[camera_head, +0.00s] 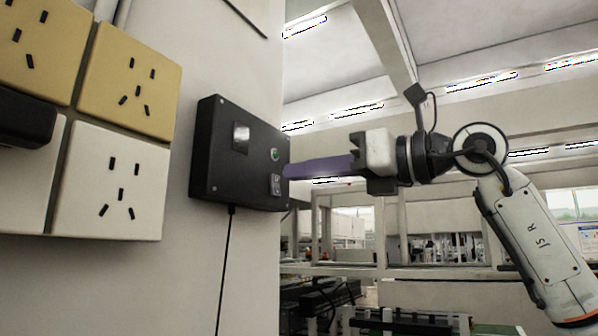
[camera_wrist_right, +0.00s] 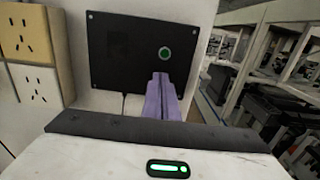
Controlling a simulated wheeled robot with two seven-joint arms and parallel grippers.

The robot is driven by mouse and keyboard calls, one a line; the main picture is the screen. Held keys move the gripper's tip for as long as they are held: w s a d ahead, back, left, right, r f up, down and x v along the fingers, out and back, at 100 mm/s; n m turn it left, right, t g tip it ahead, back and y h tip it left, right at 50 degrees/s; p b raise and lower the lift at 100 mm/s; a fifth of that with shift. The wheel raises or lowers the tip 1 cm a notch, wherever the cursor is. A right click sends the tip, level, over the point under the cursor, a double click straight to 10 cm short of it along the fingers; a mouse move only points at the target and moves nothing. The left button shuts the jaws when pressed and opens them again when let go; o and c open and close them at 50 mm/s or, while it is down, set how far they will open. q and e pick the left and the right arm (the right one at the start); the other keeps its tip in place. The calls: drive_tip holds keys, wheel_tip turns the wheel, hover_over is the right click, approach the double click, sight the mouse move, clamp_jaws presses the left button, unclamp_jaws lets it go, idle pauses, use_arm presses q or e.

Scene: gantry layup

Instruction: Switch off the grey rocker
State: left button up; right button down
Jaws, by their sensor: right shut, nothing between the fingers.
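A black control box (camera_head: 225,150) is fixed to the pale wall. On its face are a grey rocker (camera_head: 275,184) at the lower right, a round green-lit button (camera_head: 275,155) above it and a small light grey plate (camera_head: 240,138) at the upper left. My right gripper (camera_head: 288,171) comes in from the right, its purple fingers shut and empty, tips close to the rocker. I cannot tell whether they touch it. In the right wrist view the shut fingers (camera_wrist_right: 160,80) point at the box (camera_wrist_right: 125,55) just below the green button (camera_wrist_right: 165,53) and hide the rocker. My left gripper is out of view.
Yellow and white socket plates (camera_head: 110,190) cover the wall at the left, with a black plug (camera_head: 25,119) in one. A black cable (camera_head: 228,265) hangs from the box. Beyond the wall's right edge are frames and machinery (camera_head: 320,300).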

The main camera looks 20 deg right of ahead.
drive_tip(key=r+b+v, duration=0.1)
drive_tip(key=r+v, duration=0.1)
drive_tip(key=v, duration=1)
drive_tip(key=shift+w+d, duration=0.1)
